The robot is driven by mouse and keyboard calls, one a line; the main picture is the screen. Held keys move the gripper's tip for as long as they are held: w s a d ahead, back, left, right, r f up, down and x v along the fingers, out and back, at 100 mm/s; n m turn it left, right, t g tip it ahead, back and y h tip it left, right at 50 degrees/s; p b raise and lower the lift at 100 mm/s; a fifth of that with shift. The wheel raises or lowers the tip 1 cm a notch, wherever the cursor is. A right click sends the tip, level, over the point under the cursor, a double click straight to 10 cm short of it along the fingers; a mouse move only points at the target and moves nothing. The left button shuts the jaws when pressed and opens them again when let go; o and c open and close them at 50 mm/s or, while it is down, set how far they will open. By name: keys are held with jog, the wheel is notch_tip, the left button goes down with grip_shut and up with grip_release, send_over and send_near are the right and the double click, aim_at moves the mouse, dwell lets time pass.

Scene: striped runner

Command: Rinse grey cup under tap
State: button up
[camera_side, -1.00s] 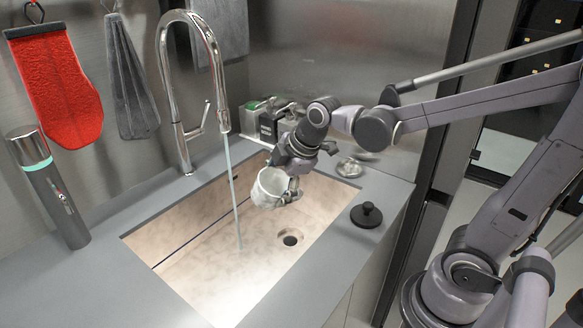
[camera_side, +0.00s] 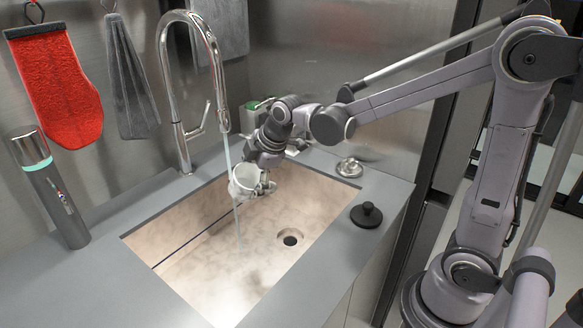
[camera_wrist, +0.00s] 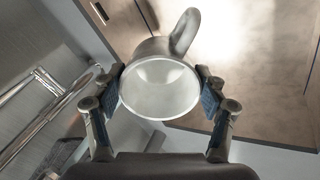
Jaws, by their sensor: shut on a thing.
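The grey cup (camera_side: 246,180) is held above the sink basin (camera_side: 215,265), tilted, with its mouth toward the left. My gripper (camera_side: 262,184) is shut on it. In the wrist view my fingers press both sides of the cup (camera_wrist: 160,88), and its handle points away from my gripper (camera_wrist: 160,95). The chrome tap (camera_side: 170,85) stands at the back of the sink with water (camera_side: 238,222) running down. In the side view the stream meets the cup's left side. I cannot tell whether water enters the cup.
A black knobbed stopper (camera_side: 366,214) and a small metal piece (camera_side: 349,167) sit on the right counter. A metal cylinder with a teal band (camera_side: 50,190) stands at left. Red (camera_side: 58,88) and grey (camera_side: 130,85) cloths hang behind. The basin floor is clear around the drain (camera_side: 290,237).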

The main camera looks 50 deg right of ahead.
aim_at(238, 178)
jog(key=shift+w+f, duration=0.2)
jog(key=shift+w, duration=0.8)
jog(key=shift+w+f, duration=0.2)
jog(key=shift+w, duration=0.8)
jog(key=shift+w+f, duration=0.2)
jog(key=shift+w, duration=0.8)
jog(key=shift+d, duration=0.25)
jog(key=shift+d, duration=0.3)
jog(key=shift+a, duration=0.1)
jog(key=shift+a, duration=0.5)
jog(key=shift+s, duration=0.1)
jog(key=shift+s+d, duration=0.1)
jog(key=shift+s, duration=3.8)
